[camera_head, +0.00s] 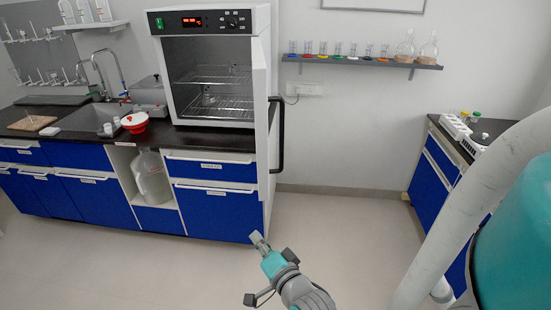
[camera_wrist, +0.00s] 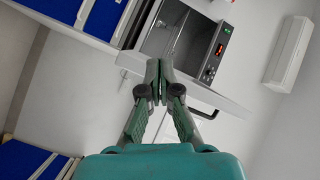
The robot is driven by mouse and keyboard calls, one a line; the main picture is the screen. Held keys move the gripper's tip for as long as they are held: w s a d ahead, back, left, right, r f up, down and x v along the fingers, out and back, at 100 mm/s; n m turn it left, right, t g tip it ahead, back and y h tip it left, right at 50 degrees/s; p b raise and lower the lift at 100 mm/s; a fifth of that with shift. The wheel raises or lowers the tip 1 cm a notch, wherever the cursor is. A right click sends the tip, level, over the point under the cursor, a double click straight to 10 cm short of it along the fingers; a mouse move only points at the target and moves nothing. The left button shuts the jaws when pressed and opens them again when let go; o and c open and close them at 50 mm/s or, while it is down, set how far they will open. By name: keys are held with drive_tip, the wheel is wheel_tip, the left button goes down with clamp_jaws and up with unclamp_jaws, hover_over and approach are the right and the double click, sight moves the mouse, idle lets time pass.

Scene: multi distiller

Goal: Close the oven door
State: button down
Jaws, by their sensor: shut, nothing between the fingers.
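The white oven (camera_head: 207,20) stands on the dark counter with its chamber open and wire racks inside. Its door (camera_head: 261,110) stands swung out at the oven's right side, seen nearly edge-on. The black door handle (camera_head: 279,135) is on the door's right face. My gripper (camera_head: 258,239) is in front of the blue cabinets, below the door and apart from it. In the wrist view, my gripper (camera_wrist: 159,70) is shut and empty, its tips overlapping the picture of the oven (camera_wrist: 220,50) and door. The handle (camera_wrist: 205,115) shows right of the fingers there.
Blue cabinets (camera_head: 213,210) stand under the counter, with a sink (camera_head: 95,120) and red-rimmed bowl (camera_head: 134,122) to the left. A wall shelf (camera_head: 365,63) holds glassware. Another blue cabinet (camera_head: 430,180) stands at right. The floor (camera_head: 330,225) between is clear.

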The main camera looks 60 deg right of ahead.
drive_tip(key=w+d+r+m+g+h, duration=0.1)
drive_tip(key=d+r+m+h, duration=0.3)
drive_tip(key=d+r+m, duration=0.75)
drive_tip(key=w+d+n, duration=0.1)
drive_tip(key=w+d, duration=0.2)
drive_tip(key=d, duration=0.3)
drive_tip(key=w+d+r+n, duration=0.1)
drive_tip(key=w+d+n, duration=0.1)
drive_tip(key=w+d, duration=0.2)
drive_tip(key=shift+w+d+r, duration=0.2)
drive_tip(key=shift+d, duration=0.85)
drive_tip(key=shift+n, duration=0.25)
drive_tip(key=shift+w, duration=0.1)
